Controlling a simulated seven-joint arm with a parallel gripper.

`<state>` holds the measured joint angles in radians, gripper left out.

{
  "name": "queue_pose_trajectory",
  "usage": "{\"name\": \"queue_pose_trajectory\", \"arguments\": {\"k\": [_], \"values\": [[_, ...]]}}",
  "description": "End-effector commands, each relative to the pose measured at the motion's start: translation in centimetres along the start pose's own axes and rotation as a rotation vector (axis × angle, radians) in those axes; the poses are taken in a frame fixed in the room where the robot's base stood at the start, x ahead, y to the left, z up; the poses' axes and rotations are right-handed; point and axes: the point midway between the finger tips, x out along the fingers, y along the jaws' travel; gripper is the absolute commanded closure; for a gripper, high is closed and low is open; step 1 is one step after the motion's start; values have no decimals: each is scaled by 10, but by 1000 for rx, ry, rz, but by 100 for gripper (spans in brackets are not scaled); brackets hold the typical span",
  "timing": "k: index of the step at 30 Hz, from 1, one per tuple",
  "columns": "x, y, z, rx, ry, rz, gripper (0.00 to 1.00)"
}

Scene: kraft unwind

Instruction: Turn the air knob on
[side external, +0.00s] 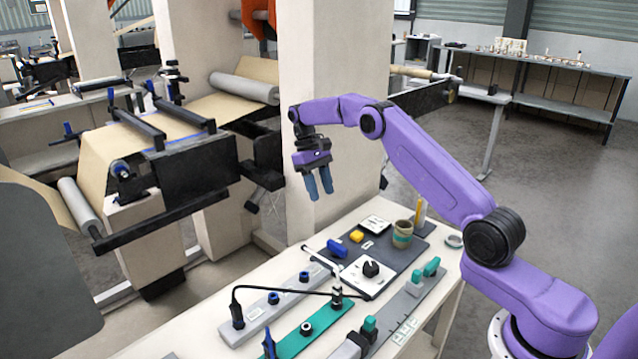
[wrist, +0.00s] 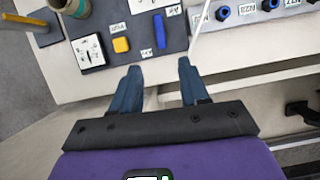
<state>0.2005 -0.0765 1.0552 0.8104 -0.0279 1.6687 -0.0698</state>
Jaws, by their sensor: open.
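A black round knob (side external: 371,268) sits on a white square plate (side external: 352,276) on a dark panel; I take it as the air knob, but its label is not readable. In the wrist view only the edge of a white plate (wrist: 145,5) shows at the top, with no knob visible. A blue lever-like part (side external: 337,248) lies beside it, also in the wrist view (wrist: 160,32). My gripper (side external: 319,190) is open and empty, fingers down, above and behind the panel's far edge. In the wrist view its blue fingers (wrist: 159,67) are apart over the bench edge.
The panel (side external: 397,258) also holds a yellow block (side external: 356,236), a white switch plate (side external: 375,223) and a tan cup (side external: 402,234). Nearby are a grey strip with blue-ringed sockets (side external: 258,310), a cabled plug (side external: 237,316) and green handles (side external: 431,267). A pillar (side external: 335,100) stands behind my gripper.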

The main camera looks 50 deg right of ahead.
Motion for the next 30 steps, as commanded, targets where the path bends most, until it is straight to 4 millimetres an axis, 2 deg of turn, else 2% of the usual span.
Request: {"name": "queue_pose_trajectory", "arguments": {"k": [6, 20, 23, 26, 30], "values": [[-11, 0, 0, 1, 0, 0, 55], [-14, -4, 2, -9, 2, 4, 55], [-20, -19, 8, -42, 15, 18, 55], [-29, -44, 20, -101, 38, 42, 55], [-38, -85, 48, -204, 79, 79, 55]]}}
